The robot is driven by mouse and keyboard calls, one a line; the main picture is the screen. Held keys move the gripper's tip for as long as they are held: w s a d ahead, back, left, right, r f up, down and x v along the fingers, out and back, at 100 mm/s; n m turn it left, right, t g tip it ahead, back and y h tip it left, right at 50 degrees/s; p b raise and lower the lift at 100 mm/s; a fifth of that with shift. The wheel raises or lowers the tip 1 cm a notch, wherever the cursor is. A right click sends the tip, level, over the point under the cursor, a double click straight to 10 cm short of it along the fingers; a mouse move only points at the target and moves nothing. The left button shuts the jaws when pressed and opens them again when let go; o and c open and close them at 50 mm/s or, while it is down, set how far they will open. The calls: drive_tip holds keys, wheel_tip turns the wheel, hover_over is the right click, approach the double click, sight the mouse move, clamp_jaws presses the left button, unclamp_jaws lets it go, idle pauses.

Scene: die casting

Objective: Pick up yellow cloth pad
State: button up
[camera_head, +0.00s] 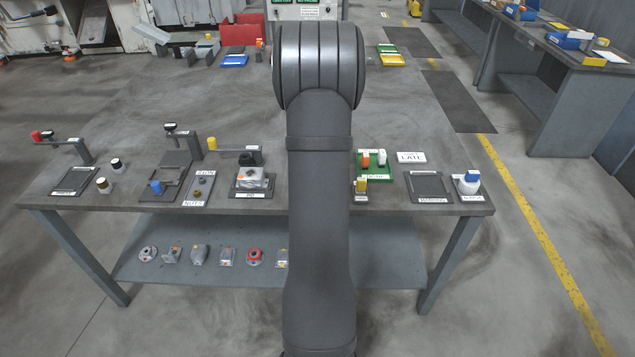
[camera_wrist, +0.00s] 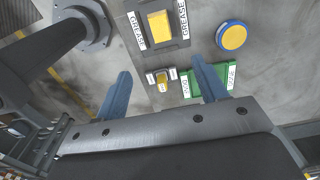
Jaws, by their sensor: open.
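A yellow rectangular pad (camera_wrist: 160,27) lies on a dark tray (camera_wrist: 139,20) with white labels on two sides, at the top of the wrist view. I take it for the yellow cloth pad, though its cloth texture is too small to tell. It does not show in the head view, where my arm hides part of the table. My gripper (camera_wrist: 161,66) is open and empty, with its two blue-grey fingers wide apart. In the wrist picture, the pad appears beyond the fingertips, roughly centred between them. I see no contact.
A round blue thing with a yellow top (camera_wrist: 232,38) is right of the pad. A small yellow block (camera_wrist: 162,86) and a green tray (camera_wrist: 207,78) appear near the fingers.

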wheel_tip(320, 180, down, 17)
drive_tip(key=shift+f, duration=0.1)
drive_tip(key=c, duration=1)
